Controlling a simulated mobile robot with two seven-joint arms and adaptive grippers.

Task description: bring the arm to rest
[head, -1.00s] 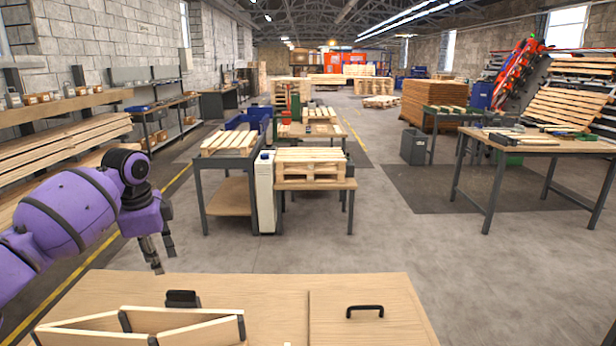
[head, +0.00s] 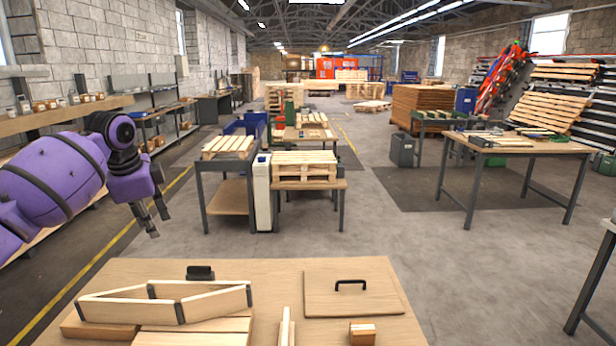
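My purple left arm comes in from the left edge in the head view. Its dark gripper (head: 159,226) hangs with its fingers pointing down over the floor, beyond the left back edge of the near wooden table (head: 265,271). The two fingertips are apart with nothing between them, and the gripper touches nothing. My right arm and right gripper are out of view.
On the near table are a hinged wooden frame (head: 213,304), a board with a black handle (head: 324,296) and a small wood block (head: 362,333). Beyond stand a cart with slats (head: 228,145) and a pallet bench (head: 305,168). Open floor (head: 385,245) lies right.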

